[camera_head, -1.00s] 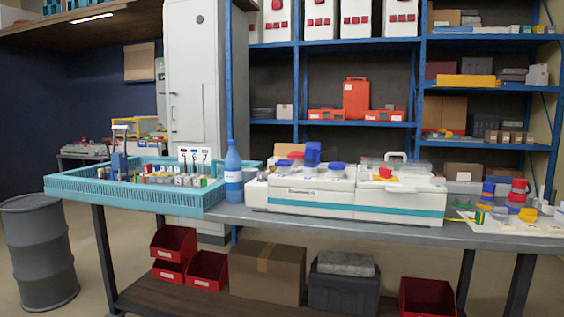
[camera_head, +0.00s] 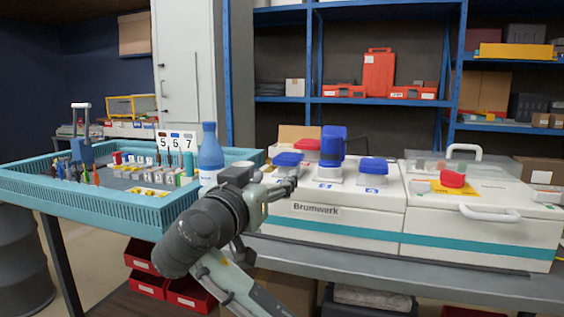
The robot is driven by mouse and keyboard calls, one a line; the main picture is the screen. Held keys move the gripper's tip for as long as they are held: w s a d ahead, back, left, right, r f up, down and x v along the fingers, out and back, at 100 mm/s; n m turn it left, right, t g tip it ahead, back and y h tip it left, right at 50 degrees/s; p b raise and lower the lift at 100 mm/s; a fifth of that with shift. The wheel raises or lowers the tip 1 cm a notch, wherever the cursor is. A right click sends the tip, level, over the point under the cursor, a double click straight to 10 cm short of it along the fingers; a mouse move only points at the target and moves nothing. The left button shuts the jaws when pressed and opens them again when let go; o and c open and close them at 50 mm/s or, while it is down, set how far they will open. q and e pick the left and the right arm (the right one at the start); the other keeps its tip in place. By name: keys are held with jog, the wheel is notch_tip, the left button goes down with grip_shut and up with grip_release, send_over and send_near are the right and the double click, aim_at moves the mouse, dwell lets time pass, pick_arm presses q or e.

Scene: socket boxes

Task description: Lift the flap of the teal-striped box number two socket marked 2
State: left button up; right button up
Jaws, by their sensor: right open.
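A white box with a teal stripe (camera_head: 325,228), lettered "Brumwerk", stands on the bench. Its top carries a left blue flap (camera_head: 288,159), a right blue flap (camera_head: 373,165), a red flap (camera_head: 307,145) behind, and a tall blue piece (camera_head: 332,143) standing up between the blue ones. Small blue labels lie in front; I cannot read which is 2. My right gripper (camera_head: 285,187) is open and empty at the box's left front edge, just in front of the left blue flap. It hides that corner. My left gripper is not in view.
A second teal-striped white box (camera_head: 482,240) with handles, a red knob (camera_head: 452,179) and a clear lid adjoins on the right. A blue bottle (camera_head: 210,160) stands close to my gripper's left. A teal crate (camera_head: 100,206) of small parts is farther left.

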aim_at(283, 163)
jog(key=p+x, duration=0.1)
jog(key=x, duration=0.5)
jog(key=shift+w+d+r, duration=0.1)
jog(key=shift+w+r, duration=0.1)
jog(key=shift+w+d, duration=0.1)
jog(key=shift+w, duration=0.35)
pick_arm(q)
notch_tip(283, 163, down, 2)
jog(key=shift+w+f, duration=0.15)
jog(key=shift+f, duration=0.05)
pick_arm(e)
jog(key=shift+c, duration=0.2)
jog(key=shift+c, duration=1.4)
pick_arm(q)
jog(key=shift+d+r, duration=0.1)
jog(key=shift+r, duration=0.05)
pick_arm(e)
grip_shut()
